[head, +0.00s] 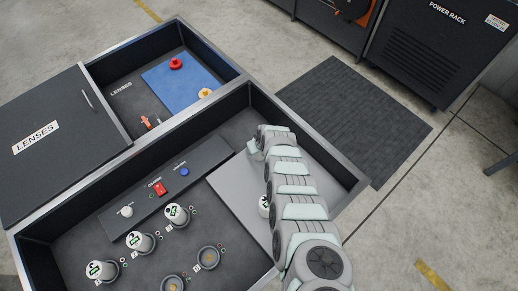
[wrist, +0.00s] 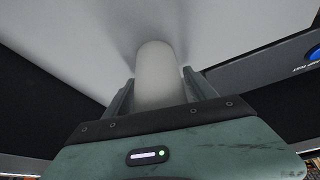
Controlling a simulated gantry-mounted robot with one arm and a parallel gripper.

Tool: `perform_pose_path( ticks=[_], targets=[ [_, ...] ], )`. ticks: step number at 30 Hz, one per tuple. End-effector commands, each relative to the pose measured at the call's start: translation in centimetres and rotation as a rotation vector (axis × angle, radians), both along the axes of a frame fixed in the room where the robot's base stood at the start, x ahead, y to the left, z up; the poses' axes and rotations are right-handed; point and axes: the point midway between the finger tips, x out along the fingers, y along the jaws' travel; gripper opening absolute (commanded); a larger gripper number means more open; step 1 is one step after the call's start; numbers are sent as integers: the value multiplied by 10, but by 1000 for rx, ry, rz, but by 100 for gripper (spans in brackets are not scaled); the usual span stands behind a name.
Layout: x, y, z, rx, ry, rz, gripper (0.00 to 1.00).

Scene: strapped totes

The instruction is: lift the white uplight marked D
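In the head view, white uplights with dark-on-green marks stand in a row in the near tote: a front one (head: 101,270), a middle one (head: 140,241) and a rear one (head: 176,214). Another white piece (head: 264,206) shows on the light grey plate (head: 235,187), mostly hidden behind my arm. The letters are too small to read surely. In the wrist view, a plain white cylinder (wrist: 155,75) stands between the two fingers of my gripper (wrist: 158,82). The fingertips are very close to its sides; I cannot tell whether they touch. No letter shows on it there.
A control strip carries a white knob (head: 127,211), red switch (head: 159,189) and blue button (head: 184,171). Empty round sockets (head: 208,257) lie near the plate. Tote walls (head: 310,140) surround the area. A lidded lens compartment (head: 50,140) is at left, a dark mat (head: 350,115) beyond.

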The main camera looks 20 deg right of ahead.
Motion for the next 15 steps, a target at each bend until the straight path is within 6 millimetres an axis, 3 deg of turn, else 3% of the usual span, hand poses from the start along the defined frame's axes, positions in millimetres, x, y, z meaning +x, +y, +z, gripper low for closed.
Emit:
perform_pose_path(
  ticks=[15],
  targets=[
    [0,0,0,0,0,0,21]
  ],
)
